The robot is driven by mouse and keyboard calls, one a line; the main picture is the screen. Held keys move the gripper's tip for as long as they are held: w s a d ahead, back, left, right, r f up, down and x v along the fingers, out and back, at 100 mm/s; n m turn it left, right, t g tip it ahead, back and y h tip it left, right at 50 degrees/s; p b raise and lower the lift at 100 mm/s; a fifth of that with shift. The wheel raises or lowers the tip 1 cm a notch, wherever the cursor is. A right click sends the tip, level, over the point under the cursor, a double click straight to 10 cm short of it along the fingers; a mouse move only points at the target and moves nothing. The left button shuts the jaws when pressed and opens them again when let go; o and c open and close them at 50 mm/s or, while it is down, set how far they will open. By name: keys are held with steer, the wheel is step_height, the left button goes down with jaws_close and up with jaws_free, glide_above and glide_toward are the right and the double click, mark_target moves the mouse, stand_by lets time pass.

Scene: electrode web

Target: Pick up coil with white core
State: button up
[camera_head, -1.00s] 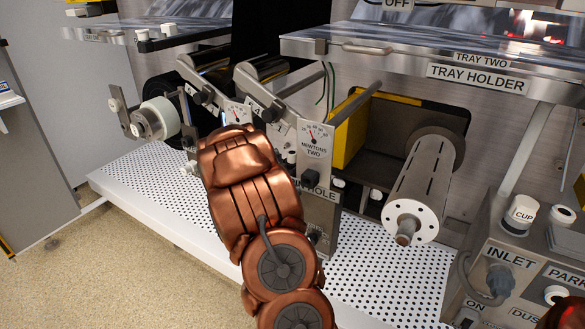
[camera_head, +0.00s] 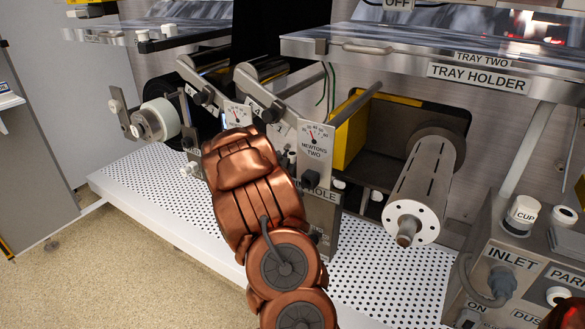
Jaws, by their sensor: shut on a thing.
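A pale roll (camera_head: 160,118) sits on a spindle at the left side of the machine, with a dark roll partly behind it. I cannot tell whether this is the coil with the white core. My copper-coloured arm rises from the bottom centre and ends in front of the gauge plates. My gripper is hidden behind the arm's end, so neither its fingers nor anything in them shows.
A slotted metal roller (camera_head: 424,190) sticks out at the right of the arm. A white perforated shelf (camera_head: 380,275) runs below. The tray holder (camera_head: 440,62) overhangs at upper right. A control box (camera_head: 515,255) with a cup stands at lower right. Floor is open at lower left.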

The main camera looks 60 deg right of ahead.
jaws_close()
step_height(320, 180, up, 10)
steer(key=shift+r+p, duration=0.1)
steer(key=shift+p, duration=0.75)
